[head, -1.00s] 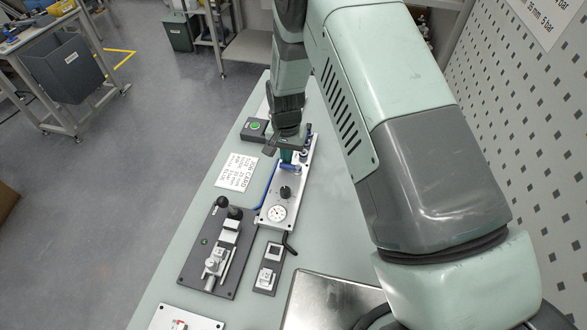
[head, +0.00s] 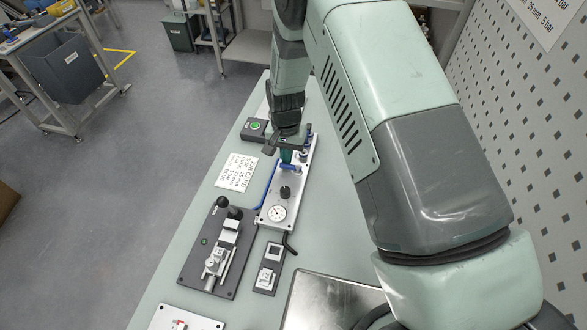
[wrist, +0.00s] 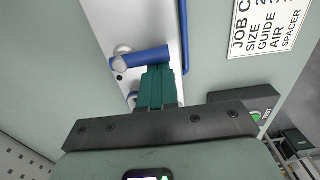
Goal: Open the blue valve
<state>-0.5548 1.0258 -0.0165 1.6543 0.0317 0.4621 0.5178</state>
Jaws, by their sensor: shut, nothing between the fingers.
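The blue valve handle (wrist: 142,57) is a short bar lying crosswise on the pale metal plate (wrist: 133,20) in the wrist view. One end meets a round silver pivot. In the head view the blue valve handle (head: 289,168) shows just below my fingers. My gripper (wrist: 158,70) has its teal fingers together with nothing between them. Their tips are right against or just over the handle's side, near its far end from the pivot; I cannot tell if they touch. My gripper (head: 287,160) points down over the plate in the head view and hides part of it.
A pressure gauge (head: 277,212) and a black knob (head: 285,192) sit on the same plate. A blue tube (head: 268,187) runs along its left edge. A job card (head: 237,172), a green button box (head: 255,128) and a dark clamp fixture (head: 193,262) lie nearby.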

